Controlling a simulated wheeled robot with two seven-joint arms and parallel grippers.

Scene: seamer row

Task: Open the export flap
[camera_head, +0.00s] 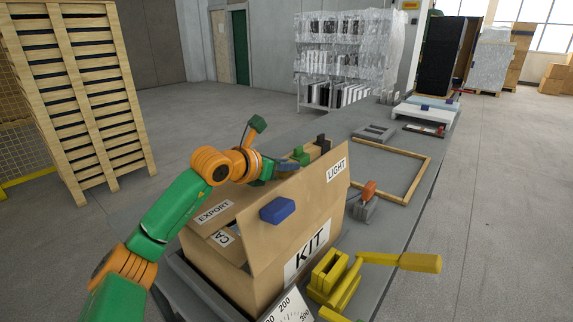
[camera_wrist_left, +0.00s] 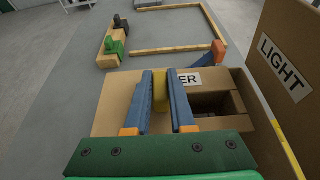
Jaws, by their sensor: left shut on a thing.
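The cardboard box (camera_head: 232,277), labelled KIT, stands on the bench. Its flap marked LIGHT (camera_head: 300,200) is raised and bears a blue tab (camera_head: 277,210); it shows at the right of the left wrist view (camera_wrist_left: 290,70). The export flap (camera_head: 208,219) is at the box's left side, beside a flap marked "CA", partly hidden. My left gripper (camera_head: 289,166) is behind the LIGHT flap. In the left wrist view its blue fingers (camera_wrist_left: 161,80) are shut on a yellow tab (camera_wrist_left: 160,97), over a cardboard flap with a label ending in "ER" (camera_wrist_left: 190,80). A dark opening shows beside it. My right gripper is not seen.
A yellow tool with a long handle (camera_head: 400,261) lies right of the box. An orange-handled tool (camera_head: 367,195) and a wooden frame (camera_head: 404,194) lie farther along the bench. Green and black blocks (camera_wrist_left: 116,40) stand on a wooden strip. Stacked pallets (camera_head: 80,100) stand left.

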